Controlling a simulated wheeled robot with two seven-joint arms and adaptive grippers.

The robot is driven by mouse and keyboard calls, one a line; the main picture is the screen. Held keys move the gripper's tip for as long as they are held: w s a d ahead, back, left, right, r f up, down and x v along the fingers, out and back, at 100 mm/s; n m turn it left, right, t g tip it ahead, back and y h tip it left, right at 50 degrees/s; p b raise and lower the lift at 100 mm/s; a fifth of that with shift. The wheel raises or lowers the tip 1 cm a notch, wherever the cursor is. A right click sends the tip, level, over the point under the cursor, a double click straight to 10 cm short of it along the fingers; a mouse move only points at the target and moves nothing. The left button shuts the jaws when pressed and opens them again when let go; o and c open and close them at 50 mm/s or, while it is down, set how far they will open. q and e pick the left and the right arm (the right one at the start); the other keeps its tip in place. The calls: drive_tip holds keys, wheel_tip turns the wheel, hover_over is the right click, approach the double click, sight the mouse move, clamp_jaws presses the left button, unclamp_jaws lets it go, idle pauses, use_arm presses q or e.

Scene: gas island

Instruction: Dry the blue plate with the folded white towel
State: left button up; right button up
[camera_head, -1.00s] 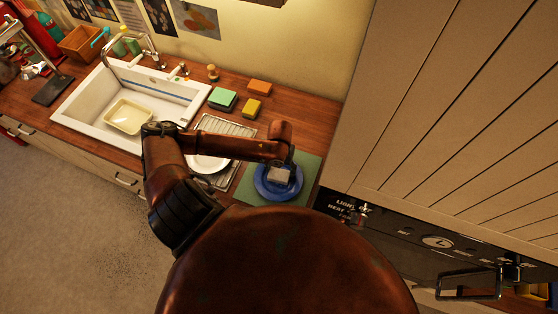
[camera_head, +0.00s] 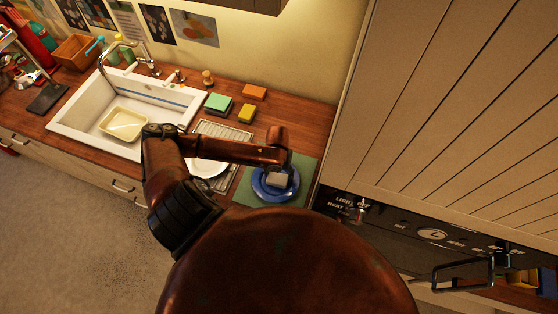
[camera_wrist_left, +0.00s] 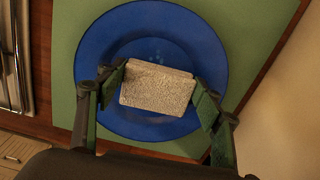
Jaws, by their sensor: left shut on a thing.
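The blue plate (camera_head: 263,192) lies on a green mat (camera_head: 303,172) on the wooden counter. It also shows in the left wrist view (camera_wrist_left: 205,60), with a few small pale drops near its middle. The folded white towel (camera_wrist_left: 157,88) is a small textured block between the fingers of my left gripper (camera_wrist_left: 160,95). The gripper is shut on it and holds it over the plate's middle. I cannot tell whether the towel touches the plate. In the head view the towel (camera_head: 277,179) shows beneath the end of my left arm. My right gripper is not in view.
A drying rack (camera_head: 226,130) with a white plate (camera_head: 207,167) lies left of the mat. A white sink (camera_head: 83,111) holds a cream basin (camera_head: 123,124). Sponges (camera_head: 218,103) lie behind. The stove (camera_head: 400,238) stands to the right.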

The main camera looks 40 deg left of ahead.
use_arm(q)
drive_tip(key=shift+w+a+r+p, duration=0.25)
drive_tip(key=shift+a+r+p, duration=0.55)
drive_tip(key=shift+r, duration=0.25)
drive_tip(key=shift+s+d+r+p, duration=0.1)
drive_tip(key=shift+r+p, duration=0.6)
drive_tip(key=shift+p, duration=0.1)
drive_tip(key=r+p, duration=0.2)
drive_tip(key=shift+d+r+p, duration=0.2)
drive_tip(key=shift+r+p, duration=0.15)
drive_tip(key=shift+p, duration=0.05)
drive_tip(key=shift+s+r+p, duration=0.1)
drive_tip(key=shift+r+p, duration=0.65)
drive_tip(key=shift+r, duration=0.2)
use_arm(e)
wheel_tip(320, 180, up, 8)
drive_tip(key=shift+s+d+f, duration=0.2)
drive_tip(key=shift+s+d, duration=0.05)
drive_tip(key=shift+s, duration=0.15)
